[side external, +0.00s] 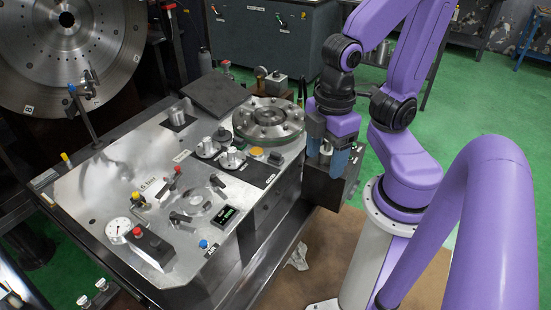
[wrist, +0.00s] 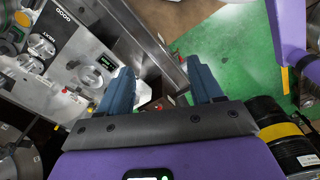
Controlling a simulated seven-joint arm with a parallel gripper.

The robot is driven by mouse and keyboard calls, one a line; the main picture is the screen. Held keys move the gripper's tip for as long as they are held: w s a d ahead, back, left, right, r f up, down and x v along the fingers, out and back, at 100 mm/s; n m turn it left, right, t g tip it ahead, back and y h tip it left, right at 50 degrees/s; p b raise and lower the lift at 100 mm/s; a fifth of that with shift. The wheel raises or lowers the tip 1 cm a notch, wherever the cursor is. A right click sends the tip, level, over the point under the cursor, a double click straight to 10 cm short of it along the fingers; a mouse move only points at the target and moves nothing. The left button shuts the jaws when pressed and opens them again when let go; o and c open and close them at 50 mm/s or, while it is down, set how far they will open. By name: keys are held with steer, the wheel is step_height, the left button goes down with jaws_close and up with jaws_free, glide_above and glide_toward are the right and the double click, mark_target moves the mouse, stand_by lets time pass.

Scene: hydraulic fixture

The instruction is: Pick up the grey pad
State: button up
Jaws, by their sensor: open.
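A flat dark grey square slab (side external: 215,92) lies at the back of the metal bench top in the side view; it is the only thing there that looks like the grey pad, though I cannot be sure it is. I cannot make it out in the wrist view. My gripper (side external: 328,160) hangs at the right edge of the bench, to the right of and nearer than the slab, well apart from it. Its blue fingers are spread, and in the wrist view (wrist: 160,72) nothing is held between them.
A round flanged disc (side external: 268,118) stands on the bench between the slab and my gripper. Knobs (side external: 232,158), a gauge (side external: 117,230), a red button box (side external: 150,248) and an upright rod (side external: 85,118) also rise from the bench. Green floor (side external: 480,110) lies beyond.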

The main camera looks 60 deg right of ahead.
steer(key=o, duration=0.5)
steer(key=shift+c, duration=0.2)
steer(key=w+f+n, duration=0.1)
steer(key=w+f, duration=0.1)
steer(key=w, duration=0.9)
steer(key=n, duration=0.4)
glide_above(276, 153)
step_height(276, 153, down, 14)
steer(key=f, duration=0.1)
step_height(276, 153, down, 17)
steer(key=shift+r, duration=0.1)
